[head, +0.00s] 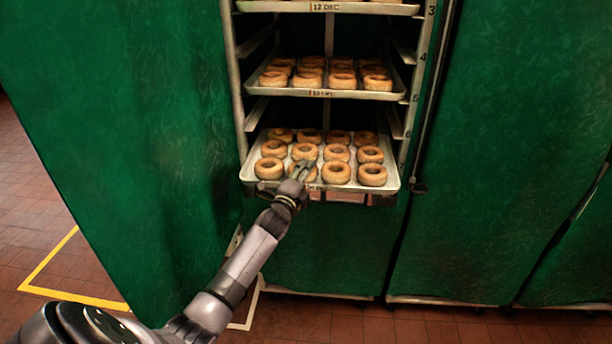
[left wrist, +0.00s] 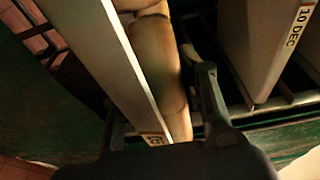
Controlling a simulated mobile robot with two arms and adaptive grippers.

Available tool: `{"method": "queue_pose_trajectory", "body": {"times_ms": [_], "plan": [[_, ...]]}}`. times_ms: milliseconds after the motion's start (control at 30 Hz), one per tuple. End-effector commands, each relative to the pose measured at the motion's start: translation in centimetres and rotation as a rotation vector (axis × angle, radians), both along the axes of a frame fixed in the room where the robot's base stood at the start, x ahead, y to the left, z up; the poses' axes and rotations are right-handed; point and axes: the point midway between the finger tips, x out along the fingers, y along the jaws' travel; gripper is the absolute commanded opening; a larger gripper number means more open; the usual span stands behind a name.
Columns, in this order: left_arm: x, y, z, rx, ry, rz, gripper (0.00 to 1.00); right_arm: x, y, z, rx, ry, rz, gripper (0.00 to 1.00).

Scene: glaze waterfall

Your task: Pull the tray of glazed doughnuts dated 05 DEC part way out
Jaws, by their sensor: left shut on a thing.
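The lowest visible tray (head: 251,183) holds rows of ring doughnuts (head: 336,173) and sticks out further than the tray above it. My left gripper (head: 302,170) is shut on this tray's front edge, left of its middle. The date label there is mostly hidden by the gripper, and I cannot read the date. In the left wrist view the tray (left wrist: 95,50) runs between the gripper's fingers, with a label partly showing at its end. My right gripper is not in view.
Green covers (head: 130,130) flank the rack on both sides. Tiled floor (head: 330,320) lies open in front.

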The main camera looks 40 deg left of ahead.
Motion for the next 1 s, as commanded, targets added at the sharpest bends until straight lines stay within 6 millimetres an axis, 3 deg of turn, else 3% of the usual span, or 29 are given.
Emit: {"method": "queue_pose_trajectory", "body": {"times_ms": [267, 300, 600, 1000], "plan": [[0.0, 0.0, -0.1, 0.001, 0.002, 0.0, 0.0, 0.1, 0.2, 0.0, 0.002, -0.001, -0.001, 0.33], [0.0, 0.0, -0.1, 0.001, 0.002, 0.0, 0.4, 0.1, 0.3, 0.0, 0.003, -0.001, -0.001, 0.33], [0.0, 0.0, 0.0, 0.001, 0.0, 0.0, 0.6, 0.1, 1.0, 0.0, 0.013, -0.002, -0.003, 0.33], [-0.3, -0.1, 0.0, 0.001, -0.001, -0.001, 0.63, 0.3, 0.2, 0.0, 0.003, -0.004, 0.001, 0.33]]}}
